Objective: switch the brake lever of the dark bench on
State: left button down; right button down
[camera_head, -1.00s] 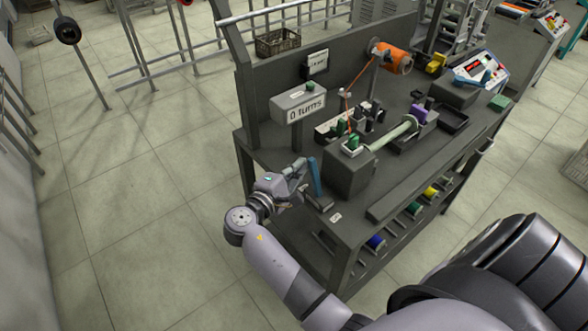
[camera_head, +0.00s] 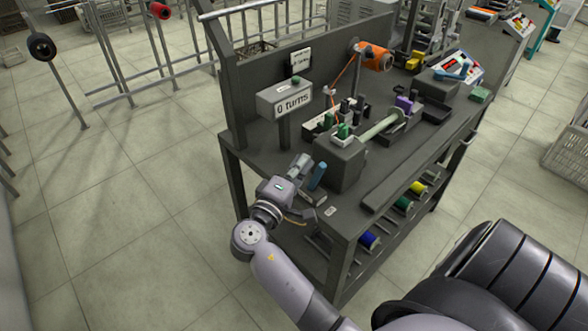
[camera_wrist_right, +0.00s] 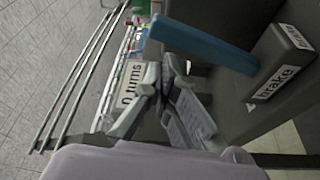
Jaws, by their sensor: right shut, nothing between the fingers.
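The dark bench (camera_head: 372,190) stands in the middle of the head view. Its blue brake lever (camera_head: 317,176) rises at the near left end, leaning to the right at its top. In the right wrist view the lever (camera_wrist_right: 205,45) crosses the top, beside a dark block labelled "brake" (camera_wrist_right: 283,65). My right gripper (camera_head: 300,167) is shut and empty, just left of the lever. In the wrist view its fingers (camera_wrist_right: 166,82) are below the lever's free end; I cannot tell whether they touch it. My left gripper is not in view.
A "0 turns" counter (camera_head: 291,102) stands on a post behind my right gripper. A dark block (camera_head: 340,163) and green shaft (camera_head: 381,127) lie right of the lever. Colored spools (camera_head: 369,240) sit on the lower shelf.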

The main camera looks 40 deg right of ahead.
jog(key=shift+s+r, duration=0.1)
jog(key=shift+s, duration=0.8)
